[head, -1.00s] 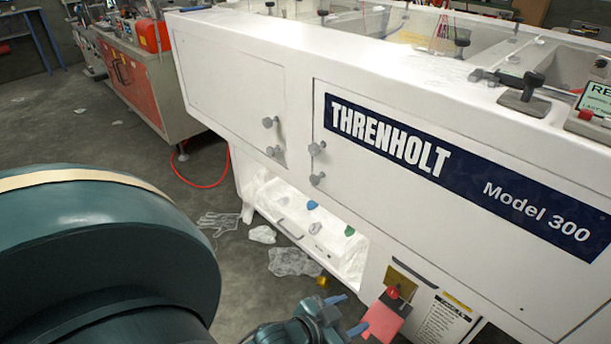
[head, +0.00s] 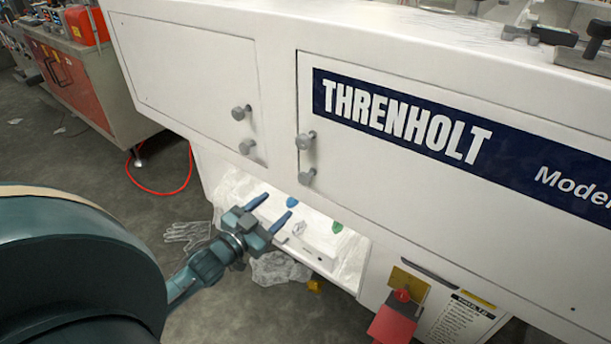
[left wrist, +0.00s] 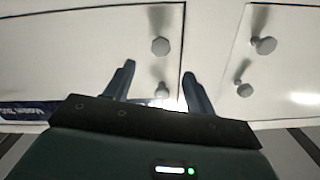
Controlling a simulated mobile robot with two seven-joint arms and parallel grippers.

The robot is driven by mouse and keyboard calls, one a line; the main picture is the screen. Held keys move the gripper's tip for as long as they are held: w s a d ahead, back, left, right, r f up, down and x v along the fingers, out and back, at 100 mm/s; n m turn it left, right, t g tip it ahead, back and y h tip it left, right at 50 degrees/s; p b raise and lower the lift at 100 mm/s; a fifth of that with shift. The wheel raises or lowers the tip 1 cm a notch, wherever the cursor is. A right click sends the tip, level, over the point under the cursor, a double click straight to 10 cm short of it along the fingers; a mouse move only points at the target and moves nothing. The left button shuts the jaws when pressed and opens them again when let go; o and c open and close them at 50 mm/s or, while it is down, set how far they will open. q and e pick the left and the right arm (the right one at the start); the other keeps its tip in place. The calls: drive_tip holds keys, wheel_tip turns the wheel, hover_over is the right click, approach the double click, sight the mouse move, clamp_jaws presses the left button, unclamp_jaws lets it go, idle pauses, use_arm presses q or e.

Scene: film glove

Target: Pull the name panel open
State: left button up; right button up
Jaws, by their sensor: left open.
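The name panel (head: 430,185) is a white door on the machine's front with a dark blue THRENHOLT label (head: 405,118). Two grey knobs stand near its left edge: an upper knob (head: 306,140) and a lower knob (head: 307,176). The panel sits flush, closed. My left gripper (head: 279,204) is open and empty, below and left of these knobs in the head view. In the left wrist view, which looks upside down, my fingers (left wrist: 158,65) point towards the name panel's knobs; one knob (left wrist: 160,46) shows beyond the tips, another (left wrist: 162,90) between the fingers. My right gripper is not in view.
A plain white panel (head: 190,80) with its own two knobs (head: 243,130) is at the left. Below is an open bay (head: 330,250) with small coloured pieces. A red tag (head: 392,324) hangs at the lower right. A red hose (head: 160,190) lies on the floor.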

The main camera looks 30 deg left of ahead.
sight(302, 181)
use_arm(q)
drive_tip(key=w, duration=0.8)
drive_tip(key=w+b, duration=0.1)
drive_tip(key=w, duration=0.3)
drive_tip(key=shift+w+d, duration=0.35)
drive_tip(key=shift+c, duration=0.4)
clamp_jaws()
